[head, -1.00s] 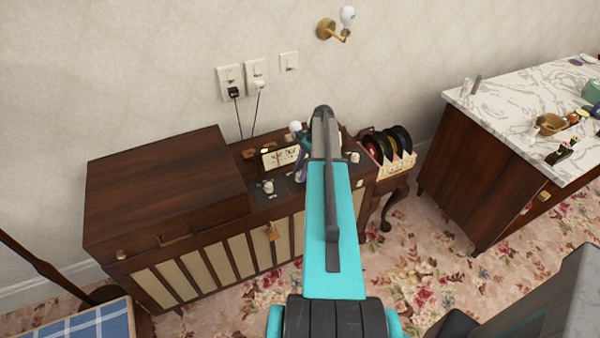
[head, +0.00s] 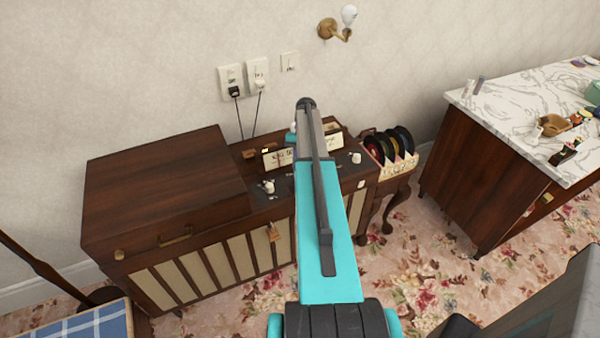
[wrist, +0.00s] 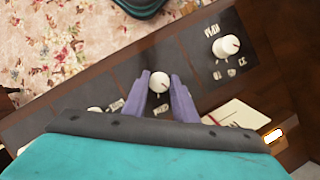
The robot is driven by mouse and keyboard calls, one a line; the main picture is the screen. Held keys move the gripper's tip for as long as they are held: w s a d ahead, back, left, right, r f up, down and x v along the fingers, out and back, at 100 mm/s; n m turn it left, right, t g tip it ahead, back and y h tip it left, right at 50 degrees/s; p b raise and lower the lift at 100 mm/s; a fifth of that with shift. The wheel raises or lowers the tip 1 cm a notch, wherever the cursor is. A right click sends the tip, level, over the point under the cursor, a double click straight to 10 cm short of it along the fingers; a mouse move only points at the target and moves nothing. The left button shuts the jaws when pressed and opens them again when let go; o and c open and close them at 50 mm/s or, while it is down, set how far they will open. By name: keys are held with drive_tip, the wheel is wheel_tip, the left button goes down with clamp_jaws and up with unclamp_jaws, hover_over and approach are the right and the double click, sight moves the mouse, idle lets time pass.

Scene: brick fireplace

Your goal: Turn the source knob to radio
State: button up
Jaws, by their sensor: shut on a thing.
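In the wrist view, my gripper (wrist: 161,77) has its two purple fingers on either side of a small round white knob (wrist: 159,85) and is shut on it. The knob sits on a dark panel (wrist: 65,131) with small raised labels around it, too small to read surely. A larger white knob (wrist: 225,46) with a dark pointer line stands to the right, apart from my fingers. In the head view, my arm hides the gripper and the held knob. The wooden console (head: 165,180) shows there, with a white knob (head: 268,187) left of my arm and another (head: 356,157) to its right.
A pale dial card (head: 277,158) stands at the back of the panel. A record rack (head: 401,164) is on a small table to the right. A marble-topped cabinet (head: 500,105) stands farther right. Wall sockets (head: 231,82) with cords are behind the console.

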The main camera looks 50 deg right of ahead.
drive_tip(key=shift+w+d+r+n, duration=0.1)
drive_tip(key=shift+w+n, duration=0.2)
drive_tip(key=o, duration=0.9)
drive_tip(key=shift+o, duration=0.7)
drive_tip(key=shift+s, duration=0.1)
drive_tip(key=p+v, duration=0.3)
drive_tip(key=v, duration=0.4)
drive_tip(key=shift+r+p, duration=0.25)
drive_tip(key=shift+p, duration=0.1)
